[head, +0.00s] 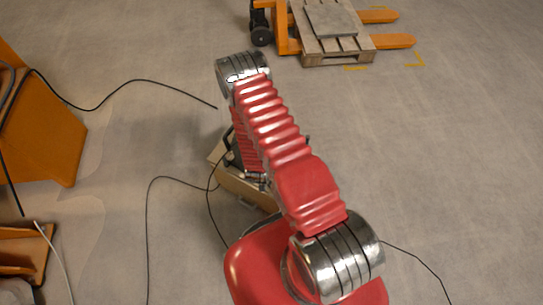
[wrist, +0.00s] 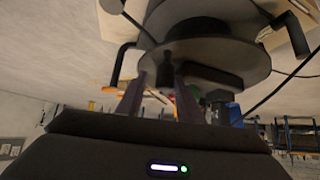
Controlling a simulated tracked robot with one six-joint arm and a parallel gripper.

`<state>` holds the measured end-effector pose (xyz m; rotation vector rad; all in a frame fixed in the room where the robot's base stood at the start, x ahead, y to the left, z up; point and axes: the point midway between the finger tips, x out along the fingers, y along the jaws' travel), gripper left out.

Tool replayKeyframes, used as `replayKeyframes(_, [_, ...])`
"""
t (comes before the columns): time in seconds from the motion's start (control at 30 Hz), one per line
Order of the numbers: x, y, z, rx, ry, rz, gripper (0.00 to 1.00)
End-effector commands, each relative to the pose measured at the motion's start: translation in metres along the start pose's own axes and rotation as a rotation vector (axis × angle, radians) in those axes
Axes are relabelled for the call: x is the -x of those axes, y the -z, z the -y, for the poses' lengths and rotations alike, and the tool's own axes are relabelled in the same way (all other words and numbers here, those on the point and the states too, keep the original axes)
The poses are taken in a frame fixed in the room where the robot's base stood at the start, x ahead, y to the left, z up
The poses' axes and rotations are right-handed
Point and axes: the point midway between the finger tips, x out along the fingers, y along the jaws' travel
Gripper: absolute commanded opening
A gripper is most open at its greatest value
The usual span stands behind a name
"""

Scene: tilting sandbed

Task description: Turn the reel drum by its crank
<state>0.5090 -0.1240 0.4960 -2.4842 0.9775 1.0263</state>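In the wrist view the grey reel drum (wrist: 215,52) fills the top middle, with round flanges. A dark bar (wrist: 212,74) lies across its near face and looks like the crank arm. A short dark grip (wrist: 166,68) at its left end points toward me. My gripper (wrist: 158,84) is open, with one finger on each side of the grip. I cannot tell whether the fingers touch it or how deep it sits between them. In the head view my arm hides the drum, the crank and my gripper; only part of the pale reel base (head: 247,190) shows.
A bent black handle (wrist: 120,62) stands left of the drum in the wrist view. Black cables (head: 150,205) lie on the floor around the base. An orange stand (head: 40,130) is at the left. A pallet (head: 335,45) on an orange pallet truck stands at the back. The right floor is mostly clear.

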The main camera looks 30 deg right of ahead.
Motion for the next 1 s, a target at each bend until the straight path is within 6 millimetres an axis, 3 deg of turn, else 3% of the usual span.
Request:
replayKeyframes(0.27, [0.016, 0.001, 0.003, 0.004, 0.006, -0.001, 0.39])
replayKeyframes(0.8, [0.105, 0.001, 0.002, 0.001, 0.002, 0.0, 0.39])
replayKeyframes(1.0, [0.129, 0.001, 0.002, 0.001, 0.001, 0.0, 0.39])
